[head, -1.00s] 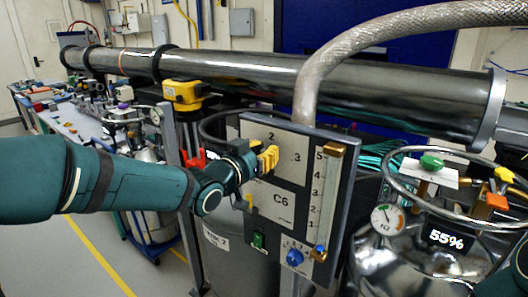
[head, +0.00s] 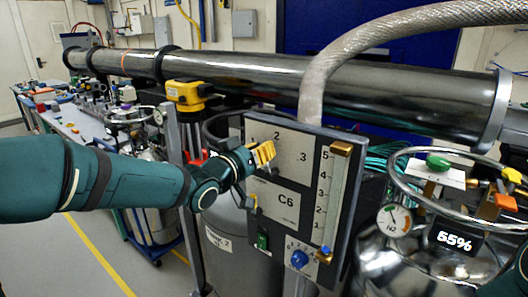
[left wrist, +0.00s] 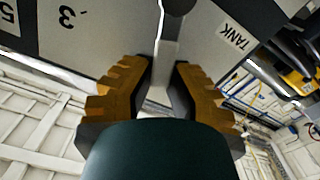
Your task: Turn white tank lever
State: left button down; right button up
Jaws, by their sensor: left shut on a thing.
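A pale lever (left wrist: 168,50) runs between the two yellow-brown fingers of my left gripper (left wrist: 163,85) in the left wrist view. The gripper is shut on it. Dark hub parts show at the lever's upper end, and an upside-down "TANK" label (left wrist: 235,37) is beside it. In the head view my left gripper (head: 258,178) is at the left side of the grey panel (head: 288,222) marked C6. One yellow finger is above and one below. The gripper hides the lever there. My right gripper is not in view.
The panel also carries a scale (head: 329,190), a blue knob (head: 299,258) and a green switch (head: 262,240). A braided hose (head: 315,85) rises behind it. A shiny tank (head: 425,265) with a ring rail, gauge and 55% display stands right. A long metal pipe (head: 300,85) crosses behind.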

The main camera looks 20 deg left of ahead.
pick_arm(q)
jog(key=shift+w+a+f+n+p, duration=0.15)
jog(key=shift+a+f+n+p, duration=0.2)
jog(key=shift+n, duration=0.6)
jog(key=shift+w+a+f+n+p, duration=0.2)
jog(key=shift+a+n, duration=0.3)
jog(key=shift+n, duration=0.5)
jog(key=shift+w+a+f+n+p, duration=0.2)
jog(key=shift+a+f+n, duration=0.2)
jog(key=shift+n, duration=0.55)
jog(key=c, duration=0.9)
grip_release()
jog(key=shift+s, duration=0.1)
jog(key=v, duration=1.2)
